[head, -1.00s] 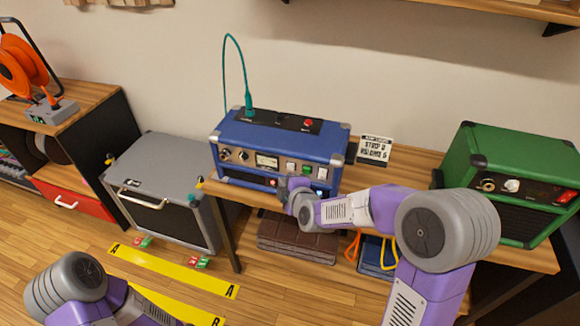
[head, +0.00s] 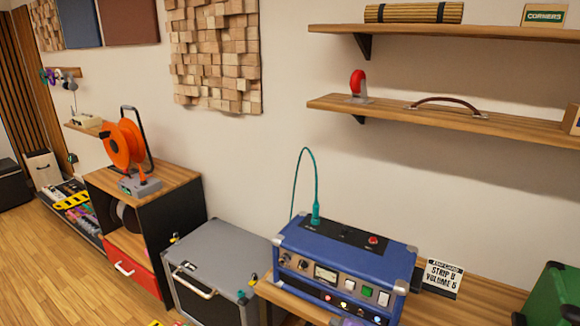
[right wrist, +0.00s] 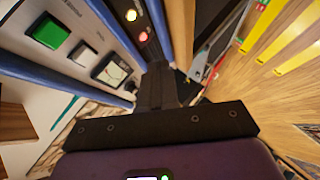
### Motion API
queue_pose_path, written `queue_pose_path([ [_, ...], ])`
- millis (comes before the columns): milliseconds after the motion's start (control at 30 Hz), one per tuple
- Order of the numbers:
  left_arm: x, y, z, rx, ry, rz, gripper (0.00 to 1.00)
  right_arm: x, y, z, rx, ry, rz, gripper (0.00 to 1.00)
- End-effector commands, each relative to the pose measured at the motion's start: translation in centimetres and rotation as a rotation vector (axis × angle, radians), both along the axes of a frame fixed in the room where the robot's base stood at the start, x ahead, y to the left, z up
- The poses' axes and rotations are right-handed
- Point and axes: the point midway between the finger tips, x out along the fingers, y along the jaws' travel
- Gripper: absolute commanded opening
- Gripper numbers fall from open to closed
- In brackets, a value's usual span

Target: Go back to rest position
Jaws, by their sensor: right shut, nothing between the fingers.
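The blue amp (head: 345,262) stands on the wooden bench, with a teal cable plugged into its top. Its front carries knobs, a meter, a green switch and a white switch. In the right wrist view, the amp's front panel (right wrist: 75,60) fills the left side, with the green switch, white switch and meter close by. My right gripper (right wrist: 158,75) is shut and empty, in front of the amp's lower front, near its lit indicators. In the head view only a sliver of purple shows at the bottom edge below the amp. My left gripper is out of view.
A grey cabinet (head: 212,268) stands left of the bench. An orange cable reel (head: 124,145) sits on a wooden unit. Shelves (head: 450,120) hang above.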

Motion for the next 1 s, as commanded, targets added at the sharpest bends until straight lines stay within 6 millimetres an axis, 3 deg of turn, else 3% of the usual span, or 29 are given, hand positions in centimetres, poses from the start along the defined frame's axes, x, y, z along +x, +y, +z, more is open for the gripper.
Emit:
queue_pose_path([
  [33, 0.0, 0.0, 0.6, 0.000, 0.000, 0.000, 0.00, -1.1, 0.1, -2.5, 0.071, 0.086, -0.038, 0.00],
  [200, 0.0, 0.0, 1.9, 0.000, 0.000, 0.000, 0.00, -6.2, 0.9, -10.8, 0.363, 0.398, -0.250, 0.00],
  [433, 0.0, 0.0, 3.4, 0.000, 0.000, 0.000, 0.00, -15.9, 2.6, -18.9, 0.700, 0.814, -0.662, 0.00],
  [600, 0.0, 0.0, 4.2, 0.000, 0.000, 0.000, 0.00, -22.0, 4.1, -21.6, 0.846, 1.030, -0.949, 0.00],
  [700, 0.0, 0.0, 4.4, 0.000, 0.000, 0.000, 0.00, -24.1, 4.7, -22.2, 0.888, 1.100, -1.057, 0.00],
  [800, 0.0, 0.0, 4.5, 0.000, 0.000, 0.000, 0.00, -25.1, 5.0, -22.4, 0.907, 1.131, -1.112, 0.00],
  [1000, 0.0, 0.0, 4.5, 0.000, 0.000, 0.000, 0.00, -25.2, 5.1, -22.5, 0.910, 1.134, -1.117, 0.00],
])
